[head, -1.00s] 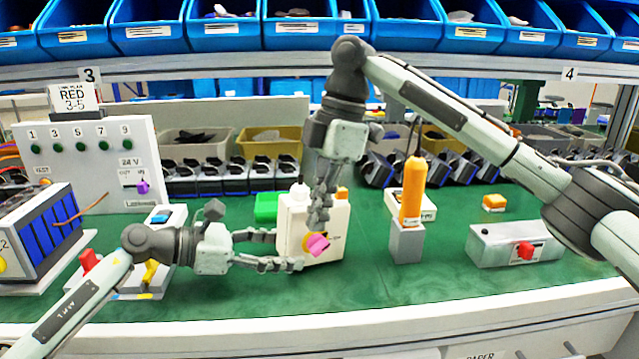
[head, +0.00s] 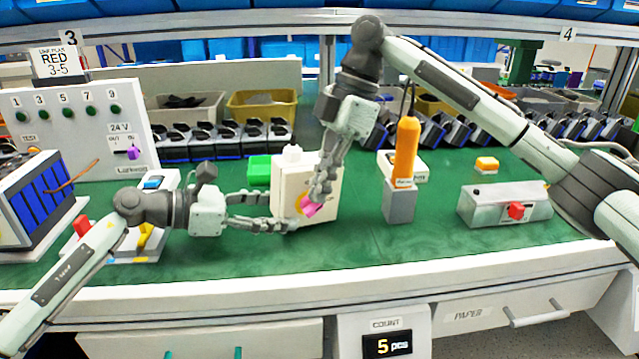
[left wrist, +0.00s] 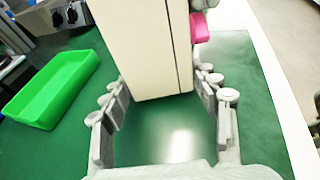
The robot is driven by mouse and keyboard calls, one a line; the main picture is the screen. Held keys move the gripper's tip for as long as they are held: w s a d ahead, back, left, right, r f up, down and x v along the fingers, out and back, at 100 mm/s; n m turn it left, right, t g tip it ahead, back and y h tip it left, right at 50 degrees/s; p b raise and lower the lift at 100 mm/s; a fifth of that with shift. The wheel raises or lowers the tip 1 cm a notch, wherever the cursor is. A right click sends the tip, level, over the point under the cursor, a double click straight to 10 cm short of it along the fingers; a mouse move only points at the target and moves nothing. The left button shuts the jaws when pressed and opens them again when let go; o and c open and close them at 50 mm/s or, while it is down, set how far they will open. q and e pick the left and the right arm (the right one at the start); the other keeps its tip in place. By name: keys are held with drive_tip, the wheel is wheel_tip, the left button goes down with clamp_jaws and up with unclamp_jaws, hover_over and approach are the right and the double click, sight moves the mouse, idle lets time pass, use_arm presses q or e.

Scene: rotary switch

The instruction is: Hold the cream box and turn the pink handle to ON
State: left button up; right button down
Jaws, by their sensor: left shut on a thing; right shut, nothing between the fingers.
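The cream box (head: 291,177) stands upright on the green bench mat, and its pale wall also shows in the left wrist view (left wrist: 150,50). My left gripper (head: 280,213) is shut on the box from the left; its fingers lie along both sides of the box in the left wrist view (left wrist: 162,112). The pink handle (head: 312,209) is on the box's front, partly hidden by my right fingers; a pink part shows in the left wrist view (left wrist: 199,27). My right gripper (head: 320,193) is shut and empty, reaching down with its fingertips at the handle. ON marking is not readable.
A green tray (head: 260,170) lies behind the box at the left. An orange tool (head: 405,150) stands in a grey holder (head: 399,203) to the right. A grey box with a red knob (head: 480,208) is farther right. The mat in front is clear.

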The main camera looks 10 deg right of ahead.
use_arm(q)
drive_tip(key=shift+r, duration=0.1)
use_arm(e)
drive_tip(key=shift+f+y, duration=0.1)
drive_tip(key=shift+y, duration=0.2)
drive_tip(key=shift+w+d+f+y, duration=0.2)
drive_tip(key=shift+d+y, duration=0.2)
drive_tip(key=shift+y, duration=0.2)
drive_tip(key=shift+w+d+f, duration=0.15)
drive_tip(key=shift+d+f, duration=0.35)
drive_tip(key=shift+d, duration=0.15)
drive_tip(key=shift+d+f, duration=0.15)
drive_tip(key=shift+f, duration=0.1)
use_arm(q)
drive_tip(key=shift+r, duration=0.1)
use_arm(e)
drive_tip(key=shift+a, duration=0.2)
